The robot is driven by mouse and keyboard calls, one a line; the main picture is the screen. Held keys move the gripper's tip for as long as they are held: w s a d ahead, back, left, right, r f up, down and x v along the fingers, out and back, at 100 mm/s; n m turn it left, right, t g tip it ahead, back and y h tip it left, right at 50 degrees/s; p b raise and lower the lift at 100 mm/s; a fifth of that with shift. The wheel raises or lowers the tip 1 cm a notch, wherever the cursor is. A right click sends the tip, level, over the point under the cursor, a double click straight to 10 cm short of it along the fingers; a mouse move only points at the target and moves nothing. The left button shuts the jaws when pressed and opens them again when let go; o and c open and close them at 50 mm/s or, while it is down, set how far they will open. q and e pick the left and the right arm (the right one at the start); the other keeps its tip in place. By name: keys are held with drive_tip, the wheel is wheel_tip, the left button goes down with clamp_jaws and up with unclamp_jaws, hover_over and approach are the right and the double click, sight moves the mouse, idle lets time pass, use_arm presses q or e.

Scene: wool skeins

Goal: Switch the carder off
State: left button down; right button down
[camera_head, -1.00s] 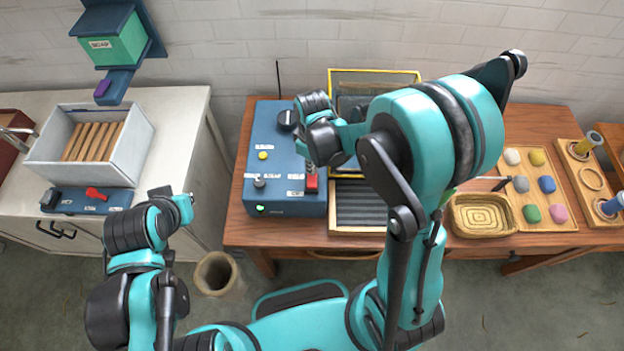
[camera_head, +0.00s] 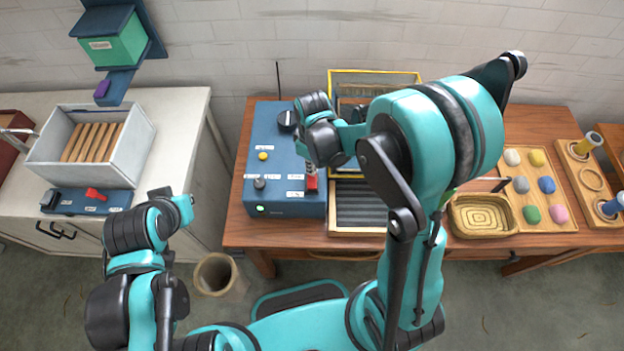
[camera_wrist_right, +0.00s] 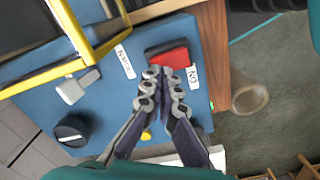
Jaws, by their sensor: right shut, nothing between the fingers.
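The carder's blue control box (camera_head: 270,143) stands on the wooden table. Its red rocker switch (camera_head: 311,184) is at the front right corner, and a green light (camera_head: 260,209) glows on its front. My right gripper (camera_head: 311,168) is shut and empty, pointing down at the switch. In the right wrist view the fingertips (camera_wrist_right: 166,75) are right at the near edge of the red switch (camera_wrist_right: 168,55), beside an "ON" label (camera_wrist_right: 193,77). I cannot tell whether they touch it. My left gripper (camera_head: 184,205) is low on the left, away from the carder; its fingers do not show clearly.
A black knob (camera_head: 287,120), yellow button (camera_head: 263,156) and grey knob (camera_head: 259,183) share the box top. A yellow guard frame (camera_head: 375,72) stands beside it. A basket (camera_head: 457,224) and a tray of coloured skeins (camera_head: 540,214) lie to the right.

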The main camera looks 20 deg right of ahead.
drive_tip(key=shift+f+b, duration=1.05)
drive_tip(key=shift+f, duration=0.1)
idle(0.4)
drive_tip(key=shift+r, duration=0.1)
drive_tip(key=shift+r+p, duration=2.6)
drive_tip(key=shift+r, duration=0.9)
drive_tip(key=shift+s+d+b, duration=0.1)
drive_tip(key=shift+b, duration=0.25)
drive_tip(key=s+d+m+t+b, duration=0.4)
drive_tip(key=s+m+t+b, duration=0.3)
drive_tip(key=s+b, duration=0.3)
drive_tip(key=shift+d+r+m+b, duration=0.25)
drive_tip(key=shift+r+m+b, duration=0.1)
drive_tip(key=shift+m+b, duration=0.7)
